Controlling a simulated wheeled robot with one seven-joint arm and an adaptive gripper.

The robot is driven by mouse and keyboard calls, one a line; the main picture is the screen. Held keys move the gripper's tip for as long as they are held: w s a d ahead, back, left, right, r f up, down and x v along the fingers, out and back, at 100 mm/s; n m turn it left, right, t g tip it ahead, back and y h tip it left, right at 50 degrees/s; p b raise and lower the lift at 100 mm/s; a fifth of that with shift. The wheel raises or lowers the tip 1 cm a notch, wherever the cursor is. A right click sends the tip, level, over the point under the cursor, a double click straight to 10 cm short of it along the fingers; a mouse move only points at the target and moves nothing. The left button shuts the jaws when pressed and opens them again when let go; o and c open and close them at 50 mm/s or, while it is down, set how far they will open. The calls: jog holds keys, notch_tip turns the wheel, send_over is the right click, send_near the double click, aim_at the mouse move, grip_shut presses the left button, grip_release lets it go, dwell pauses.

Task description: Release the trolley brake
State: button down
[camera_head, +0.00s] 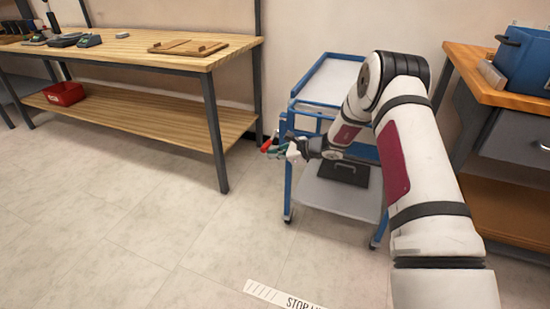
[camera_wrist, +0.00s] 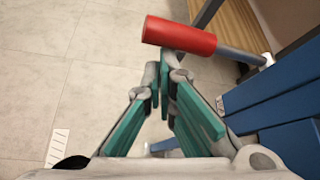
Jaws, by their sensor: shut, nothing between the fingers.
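The blue trolley (camera_head: 289,190) stands between the workbench and the right-hand cabinet. Its frame also shows at the right in the wrist view (camera_wrist: 270,95). A lever with a red handle (camera_wrist: 180,36) sticks out from the trolley on a grey rod (camera_wrist: 240,56). The red handle also shows at the trolley's left side in the head view (camera_head: 267,146). My gripper (camera_wrist: 164,72) has green finger pads and is shut and empty. Its fingertips are close to the red handle; I cannot tell if they touch it. My arm hides part of the trolley in the head view.
A wooden workbench (camera_head: 130,50) with a red bin (camera_head: 64,94) on its lower shelf stands at the left. A black case (camera_head: 345,172) lies on the trolley's lower shelf. A cabinet (camera_head: 515,140) stands at the right. The floor in front is clear.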

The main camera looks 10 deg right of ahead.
aim_at(266, 144)
jog(key=shift+w+d+r+p, duration=0.1)
jog(key=shift+r+p, duration=0.6)
jog(key=shift+r, duration=1.85)
jog(key=shift+w+r, duration=0.1)
jog(key=shift+r, duration=0.15)
jog(key=v, duration=1.2)
jog(key=shift+f, duration=0.3)
jog(key=shift+d, duration=0.1)
